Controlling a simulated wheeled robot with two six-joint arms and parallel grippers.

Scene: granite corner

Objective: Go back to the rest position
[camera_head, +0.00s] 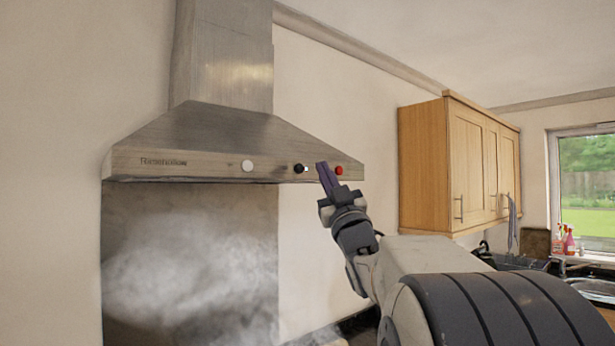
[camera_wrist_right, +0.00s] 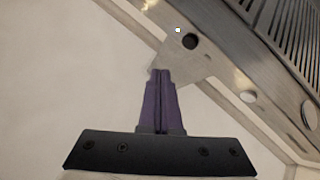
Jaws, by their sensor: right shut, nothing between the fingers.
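My right gripper (camera_head: 323,168) is raised in front of the range hood (camera_head: 210,140). Its purple fingers are shut and empty; they also show closed together in the right wrist view (camera_wrist_right: 160,74). In the head view the fingertips overlap the hood's front strip, between a black knob (camera_head: 298,168) and a red knob (camera_head: 339,170). In the wrist view the black knob (camera_wrist_right: 190,41) lies beyond the tips, with a small lit dot (camera_wrist_right: 178,30) beside it. The fingers appear apart from the knob. My left gripper is not in view.
A white knob (camera_head: 247,165) sits further left on the hood. Pale smoke or steam (camera_head: 190,270) drifts before the backsplash under it. A wooden wall cabinet (camera_head: 465,165) hangs at right, beyond my right arm. Bottles (camera_head: 568,241) stand by the window.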

